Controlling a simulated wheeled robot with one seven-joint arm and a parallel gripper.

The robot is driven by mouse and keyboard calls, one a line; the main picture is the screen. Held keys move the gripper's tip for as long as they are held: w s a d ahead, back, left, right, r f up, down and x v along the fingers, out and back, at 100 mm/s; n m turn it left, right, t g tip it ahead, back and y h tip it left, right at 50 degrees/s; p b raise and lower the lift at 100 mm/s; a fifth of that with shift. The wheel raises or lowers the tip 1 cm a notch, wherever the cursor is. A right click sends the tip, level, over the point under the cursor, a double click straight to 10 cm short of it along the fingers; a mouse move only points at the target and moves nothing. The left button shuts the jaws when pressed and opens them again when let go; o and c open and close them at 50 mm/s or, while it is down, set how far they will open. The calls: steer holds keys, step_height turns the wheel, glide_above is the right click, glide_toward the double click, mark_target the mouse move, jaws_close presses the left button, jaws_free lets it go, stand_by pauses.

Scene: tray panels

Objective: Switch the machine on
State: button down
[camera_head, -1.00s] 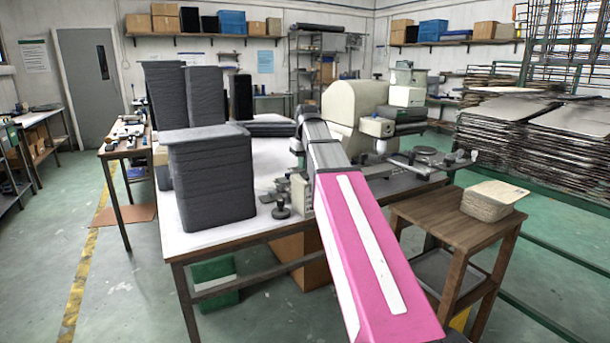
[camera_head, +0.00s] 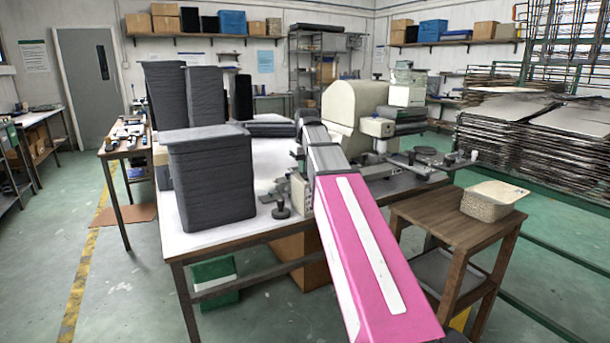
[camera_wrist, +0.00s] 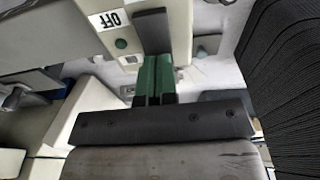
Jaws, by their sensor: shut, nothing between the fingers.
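The machine (camera_head: 345,112) is cream and grey and stands on the far right part of the white table. In the wrist view a cream panel of it (camera_wrist: 181,15) carries an upside-down OFF label (camera_wrist: 109,20) and a small round green button (camera_wrist: 121,43). A dark grey upright bar (camera_wrist: 153,32) lies on this panel, right of the label. My gripper (camera_wrist: 154,62) has its green fingers together, empty, directly at the lower end of the bar. I cannot tell whether they touch it. In the head view my arm hides the gripper.
Tall stacks of dark grey trays (camera_head: 210,185) stand on the table (camera_head: 250,236) left of my arm; dark ridged layers (camera_wrist: 290,80) fill the wrist view's right side. A wooden stand (camera_head: 445,222) with a pale tray stack (camera_head: 490,205) is at the right.

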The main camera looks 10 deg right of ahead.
steer(key=shift+r, duration=3.45)
steer(key=shift+s, duration=0.1)
